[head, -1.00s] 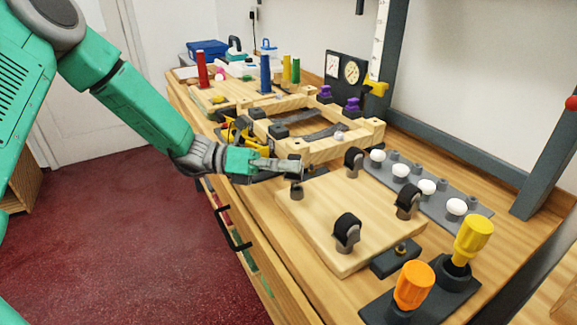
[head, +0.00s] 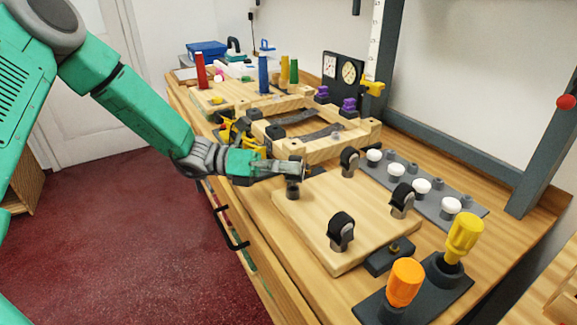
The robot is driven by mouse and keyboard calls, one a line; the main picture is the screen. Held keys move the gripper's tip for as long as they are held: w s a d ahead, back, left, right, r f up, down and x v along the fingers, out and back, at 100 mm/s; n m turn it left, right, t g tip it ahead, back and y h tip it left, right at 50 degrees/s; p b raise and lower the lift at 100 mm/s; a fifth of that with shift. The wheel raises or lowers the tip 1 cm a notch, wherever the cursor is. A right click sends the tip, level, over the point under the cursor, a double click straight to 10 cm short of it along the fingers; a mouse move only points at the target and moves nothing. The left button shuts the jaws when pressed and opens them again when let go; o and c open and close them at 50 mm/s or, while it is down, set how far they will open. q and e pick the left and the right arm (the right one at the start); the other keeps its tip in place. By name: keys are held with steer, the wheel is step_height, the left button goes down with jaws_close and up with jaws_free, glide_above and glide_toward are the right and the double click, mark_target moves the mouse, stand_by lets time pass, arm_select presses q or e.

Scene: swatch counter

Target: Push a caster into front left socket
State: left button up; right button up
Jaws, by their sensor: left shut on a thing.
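A pale wooden board (head: 315,212) lies on the bench. Three black-wheeled casters stand upright on it: one at the far corner (head: 349,162), one at the right (head: 402,200) and one at the near corner (head: 341,232). My left gripper (head: 295,170) is over the board's left corner, shut on a dark piece (head: 292,190), which looks like a caster. The piece is partly hidden by the fingers. Its lower end is at the board's corner; I cannot tell how deep it sits in a socket there. My right gripper is out of view.
A grey rail (head: 433,205) with several white knobs lies right of the board. Orange (head: 404,282) and yellow (head: 464,237) handled tools stand in dark holders in front. A wooden frame (head: 335,147) lies behind. The bench's left edge is close to my arm.

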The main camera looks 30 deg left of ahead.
arm_select(q)
steer(key=shift+a+f, duration=0.1)
steer(key=shift+a, duration=0.25)
steer(key=shift+d, duration=0.9)
steer(key=shift+a+f, duration=0.2)
steer(key=shift+a, duration=0.4)
steer(key=shift+a+f, duration=0.2)
steer(key=shift+a, duration=0.4)
steer(key=shift+d, duration=0.35)
steer(key=shift+d+f, duration=0.1)
steer(key=shift+d, duration=0.25)
steer(key=shift+c, duration=0.6)
steer(key=shift+s+f, duration=0.15)
steer(key=shift+f, duration=0.1)
steer(key=shift+a+f, duration=0.15)
steer(key=shift+a, duration=0.05)
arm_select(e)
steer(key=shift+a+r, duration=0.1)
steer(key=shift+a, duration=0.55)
